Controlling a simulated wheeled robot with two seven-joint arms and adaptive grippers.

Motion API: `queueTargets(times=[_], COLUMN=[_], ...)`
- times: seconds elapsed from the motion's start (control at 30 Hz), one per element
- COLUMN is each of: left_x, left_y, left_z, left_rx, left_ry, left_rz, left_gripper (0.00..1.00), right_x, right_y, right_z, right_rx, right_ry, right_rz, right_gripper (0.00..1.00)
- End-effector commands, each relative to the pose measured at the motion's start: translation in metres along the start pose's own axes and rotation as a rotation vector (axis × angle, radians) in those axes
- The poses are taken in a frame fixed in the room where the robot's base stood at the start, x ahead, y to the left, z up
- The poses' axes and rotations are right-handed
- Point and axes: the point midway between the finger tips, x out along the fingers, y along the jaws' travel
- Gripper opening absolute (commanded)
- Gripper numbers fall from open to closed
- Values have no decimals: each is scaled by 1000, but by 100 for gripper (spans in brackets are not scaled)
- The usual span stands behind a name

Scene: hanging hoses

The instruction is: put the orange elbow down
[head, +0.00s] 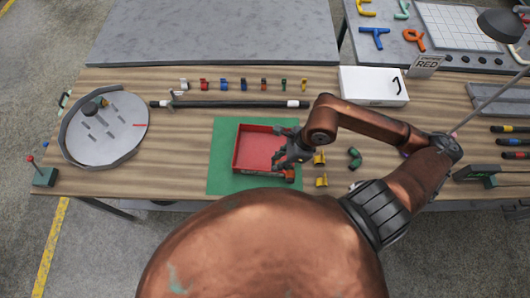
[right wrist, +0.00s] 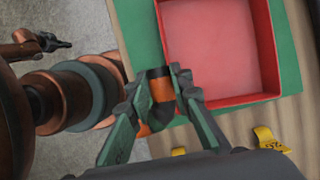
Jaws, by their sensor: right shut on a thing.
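My right gripper (head: 290,162) reaches over the front right corner of the red tray (head: 238,150). In the right wrist view the two fingers (right wrist: 160,100) are closed on the orange elbow (right wrist: 161,88), which has a dark end. The elbow shows beside the corner of the red tray (right wrist: 215,45); I cannot tell its height above the mat. In the head view the fingers mostly hide it, with a bit of orange (head: 290,174) showing below them. What looks like my left gripper (right wrist: 52,42) shows small and dark at the upper left of the right wrist view.
The tray stands on a green mat (head: 222,135) on the wooden bench. Yellow clips (head: 320,180) and a green elbow (head: 354,158) lie to the right. A black hose (head: 230,104) lies behind. A round grey fixture (head: 105,130) stands left. The mat is bare left of the tray.

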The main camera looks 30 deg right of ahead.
Motion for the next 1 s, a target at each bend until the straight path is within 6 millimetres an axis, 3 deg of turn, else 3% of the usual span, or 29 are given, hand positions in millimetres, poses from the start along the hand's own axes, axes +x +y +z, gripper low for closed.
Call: queueTargets(times=[0.17,0.53,0.7,1.0], left_x=[-1,-9,-8,-8], left_y=[1,1,1,1], left_z=[9,19,17,12], left_rx=[-2,-4,-4,-3], left_ry=[-11,-25,-22,-17], left_rz=[1,1,1,1], left_gripper=[0,0,0,0], right_x=[2,45,78,101], right_y=[-8,-88,-111,-130], right_z=[-1,6,-1,-6], right_rx=[53,54,53,50], right_ry=[-1,-2,-1,0], right_rz=[-20,-18,-16,-18], right_gripper=[0,0,0,0])
